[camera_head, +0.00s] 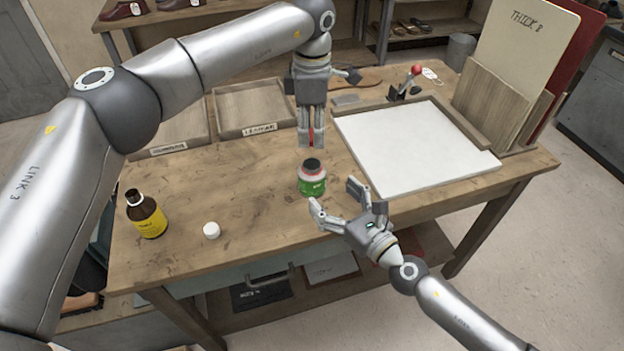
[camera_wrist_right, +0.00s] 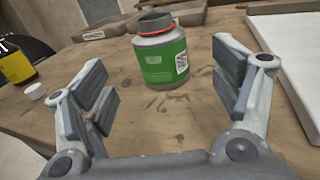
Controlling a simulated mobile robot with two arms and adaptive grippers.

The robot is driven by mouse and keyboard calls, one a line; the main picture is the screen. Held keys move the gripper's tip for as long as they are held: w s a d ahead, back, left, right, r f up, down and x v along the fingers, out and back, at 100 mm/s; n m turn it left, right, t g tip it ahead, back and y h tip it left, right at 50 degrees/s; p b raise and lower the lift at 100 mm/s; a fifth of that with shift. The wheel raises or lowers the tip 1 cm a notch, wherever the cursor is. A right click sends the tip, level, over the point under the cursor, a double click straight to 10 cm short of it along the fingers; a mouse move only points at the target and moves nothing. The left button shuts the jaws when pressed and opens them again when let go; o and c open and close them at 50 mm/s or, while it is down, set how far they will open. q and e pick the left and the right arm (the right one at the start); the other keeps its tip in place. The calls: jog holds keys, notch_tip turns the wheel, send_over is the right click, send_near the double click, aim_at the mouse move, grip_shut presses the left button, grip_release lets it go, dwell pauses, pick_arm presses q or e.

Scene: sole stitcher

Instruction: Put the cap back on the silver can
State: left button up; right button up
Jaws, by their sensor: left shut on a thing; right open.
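The silver can (camera_head: 312,184) has a green label and stands upright on the table, with a red ring and a dark top piece. It also shows upright in the right wrist view (camera_wrist_right: 160,60); I cannot tell if the dark top is a cap or a bare neck. My left gripper (camera_head: 311,142) points down above and just behind the can, shut on a small red thing (camera_head: 311,134) mostly hidden by its fingers. My right gripper (camera_head: 335,200) is open in front of the can, its fingers spread to either side and apart from it.
A brown bottle (camera_head: 148,216) with a yellow label and a small white cap (camera_head: 211,230) stand on the left. Wooden trays (camera_head: 250,106) lie behind. A white board (camera_head: 410,145) is on the right, with upright panels (camera_head: 518,50) beyond. The table's front edge is near.

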aim_at(312, 174)
jog(key=x, duration=0.8)
jog(key=shift+w+a+f, duration=0.1)
jog(key=shift+w+a, duration=0.15)
jog(key=shift+w, duration=0.1)
jog(key=c, duration=1.5)
pick_arm(q)
jog(key=shift+f, duration=2.45)
pick_arm(e)
jog(key=shift+c, duration=0.2)
